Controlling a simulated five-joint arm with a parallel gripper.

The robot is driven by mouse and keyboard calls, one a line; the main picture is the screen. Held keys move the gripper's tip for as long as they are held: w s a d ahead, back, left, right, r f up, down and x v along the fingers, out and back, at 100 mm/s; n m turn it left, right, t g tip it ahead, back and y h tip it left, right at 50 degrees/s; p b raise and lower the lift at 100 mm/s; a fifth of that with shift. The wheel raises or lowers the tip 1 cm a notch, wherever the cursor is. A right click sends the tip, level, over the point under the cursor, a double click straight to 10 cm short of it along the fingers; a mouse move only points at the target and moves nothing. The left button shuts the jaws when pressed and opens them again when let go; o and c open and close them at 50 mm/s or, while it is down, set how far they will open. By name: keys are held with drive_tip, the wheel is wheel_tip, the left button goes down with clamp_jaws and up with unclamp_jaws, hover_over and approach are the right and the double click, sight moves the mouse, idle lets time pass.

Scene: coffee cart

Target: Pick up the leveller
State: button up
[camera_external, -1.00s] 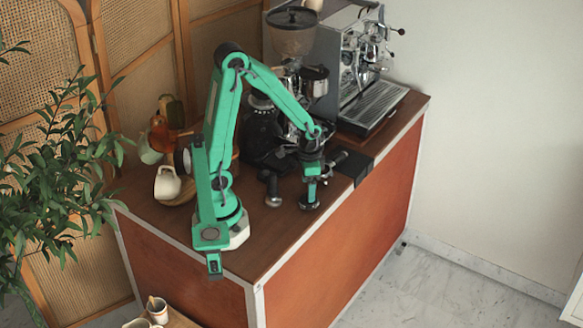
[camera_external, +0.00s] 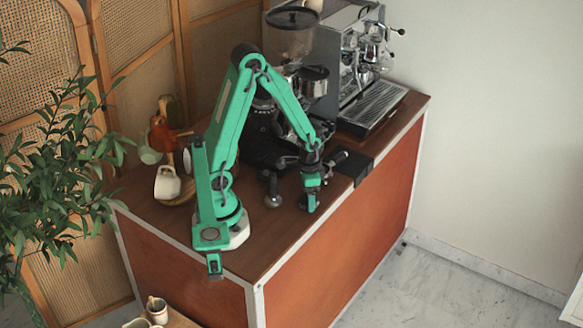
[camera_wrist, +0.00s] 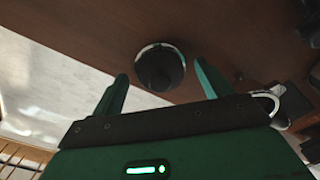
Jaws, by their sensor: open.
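The leveller (camera_wrist: 160,68) shows in the wrist view as a round black-topped piece with a silver rim. It stands on the brown counter close to its edge. My gripper (camera_wrist: 161,72) is open, with one green finger to the left of the leveller and one to the right. The leveller is between and around the level of the fingertips; I cannot tell whether either finger touches it. In the external view my gripper (camera_external: 310,204) is low over the front of the counter and hides most of the leveller.
A dark-handled tool with a round metal end (camera_external: 272,197) stands just left of my gripper. A black block (camera_external: 355,168) sits at the counter edge to the right. The grinder (camera_external: 296,40) and espresso machine (camera_external: 350,75) stand behind.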

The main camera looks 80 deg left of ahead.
drive_tip(key=shift+c, duration=0.5)
drive_tip(key=c, duration=1.1)
drive_tip(key=shift+o, duration=0.2)
drive_tip(key=shift+r, duration=0.15)
drive_tip(key=shift+r, duration=1.45)
drive_tip(key=s+d+r, duration=0.3)
drive_tip(key=d+r, duration=0.4)
drive_tip(key=d, duration=0.4)
drive_tip(key=shift+s+r, duration=0.2)
drive_tip(key=shift+r, duration=0.2)
